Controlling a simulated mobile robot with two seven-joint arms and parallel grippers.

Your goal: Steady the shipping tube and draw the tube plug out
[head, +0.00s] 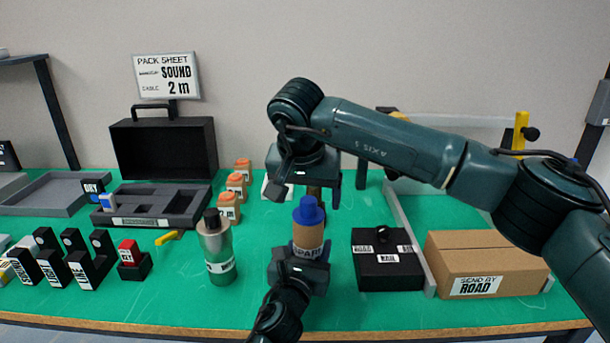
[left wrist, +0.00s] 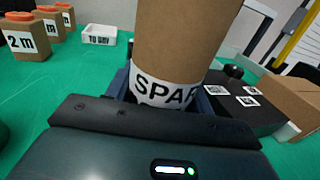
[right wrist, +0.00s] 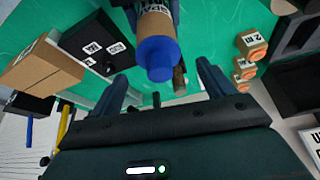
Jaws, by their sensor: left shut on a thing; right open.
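The shipping tube (head: 308,238) is a brown cardboard cylinder with a white label reading SPAR. It stands upright over the bench. My left gripper (head: 298,268) is shut around its lower part, and the left wrist view shows the tube close up (left wrist: 185,45). The blue tube plug (head: 308,210) sits in the tube's top end. My right gripper (head: 306,188) is open and empty just above the plug. In the right wrist view the plug (right wrist: 157,60) appears between the open fingertips; its exact distance from them is unclear.
A metal bottle (head: 216,250) stands left of the tube. A black box (head: 386,262) and a cardboard carton (head: 487,255) stand at right. Orange-topped blocks (head: 235,187) and a grey compartment tray (head: 160,205) are at back left. Green bench shows between them.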

